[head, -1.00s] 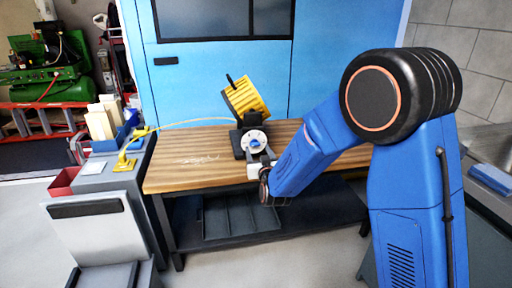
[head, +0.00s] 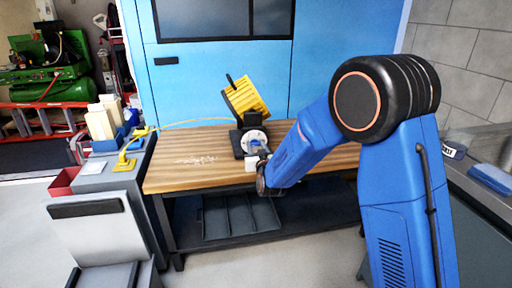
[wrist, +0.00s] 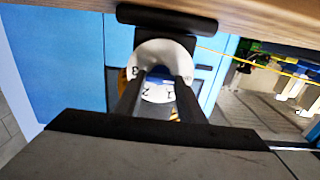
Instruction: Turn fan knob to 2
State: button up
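The fan (head: 246,97) is a yellow ribbed unit on a black base, tilted, on the wooden bench. Its white round dial (head: 254,136) faces me, with a small blue part at its middle. In the wrist view the dial (wrist: 157,92) carries the figures 3, 2 and 1 along its lower edge, with the 2 between my fingers. My gripper (wrist: 165,76) has its two dark fingers at the dial with a gap between them.
The wooden bench (head: 190,170) has free room left of the fan. A yellow cable (head: 195,123) runs left to a grey cabinet (head: 95,175). A blue wall panel (head: 190,80) stands behind. A dark lower shelf (head: 310,205) is under the bench.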

jog(key=m, duration=0.6)
jog(key=shift+d+m, duration=0.1)
jog(key=shift+m, duration=0.2)
jog(key=m, duration=0.3)
jog(key=shift+f+m, duration=0.1)
jog(key=shift+m, duration=0.2)
jog(key=m, duration=0.3)
jog(key=shift+d+f+m, duration=0.1)
jog(key=shift+m, duration=0.2)
jog(key=m, duration=0.5)
jog(key=shift+f, duration=0.1)
jog(key=shift+f+m, duration=0.1)
jog(key=shift+m, duration=2.3)
jog(key=o, duration=1.1)
jog(key=shift+c, duration=0.2)
